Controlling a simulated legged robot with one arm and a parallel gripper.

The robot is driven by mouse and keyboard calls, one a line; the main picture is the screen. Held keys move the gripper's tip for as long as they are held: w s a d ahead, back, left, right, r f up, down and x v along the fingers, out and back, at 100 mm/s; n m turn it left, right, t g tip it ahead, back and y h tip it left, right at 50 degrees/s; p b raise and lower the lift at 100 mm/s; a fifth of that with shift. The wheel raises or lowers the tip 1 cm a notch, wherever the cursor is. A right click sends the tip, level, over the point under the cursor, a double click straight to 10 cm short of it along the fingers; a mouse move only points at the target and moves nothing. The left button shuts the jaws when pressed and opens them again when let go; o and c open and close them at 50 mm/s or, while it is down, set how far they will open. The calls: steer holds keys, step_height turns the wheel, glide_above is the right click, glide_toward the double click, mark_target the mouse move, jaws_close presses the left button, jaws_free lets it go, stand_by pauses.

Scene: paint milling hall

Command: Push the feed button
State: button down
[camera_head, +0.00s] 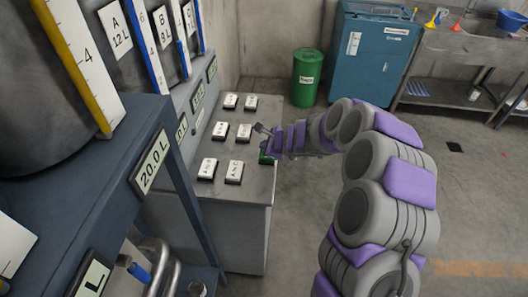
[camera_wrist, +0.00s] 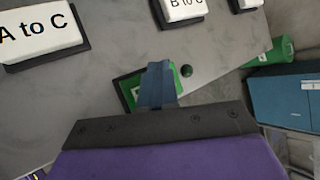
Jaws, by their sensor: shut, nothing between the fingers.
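A green plate (camera_head: 265,154) sits on the right edge of the grey bench top. In the wrist view the green plate (camera_wrist: 130,88) with a white label lies partly hidden behind my gripper (camera_wrist: 157,68), and its lettering cannot be read. A small dark green round knob (camera_wrist: 187,71) shows just right of the fingertips. I cannot tell whether the plate or the knob is the feed button. My gripper (camera_head: 264,130) is shut and empty, with its blue-grey fingers over the plate. Whether they touch it cannot be told.
White switches, including one marked A to C (camera_wrist: 40,35) and one marked B to C (camera_wrist: 185,8), stand on the bench top (camera_head: 248,187). Tanks marked A and B rise at left beside a 20.0 L frame (camera_head: 120,190). A green bin (camera_head: 306,78) and blue cabinet (camera_head: 372,55) stand behind.

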steer(key=shift+d+r, duration=0.15)
steer(key=shift+d, duration=0.8)
steer(key=shift+a+f, duration=0.25)
steer(key=shift+a, duration=0.5)
steer(key=shift+a+f+b, duration=0.1)
steer(key=shift+f+b, duration=0.2)
steer(key=shift+b, duration=0.15)
steer(key=shift+d+r, duration=0.1)
steer(key=shift+d, duration=0.35)
steer(key=shift+a, duration=0.4)
steer(key=shift+d+r+p, duration=0.5)
steer(key=shift+d+p, duration=0.1)
steer(key=shift+p, duration=0.05)
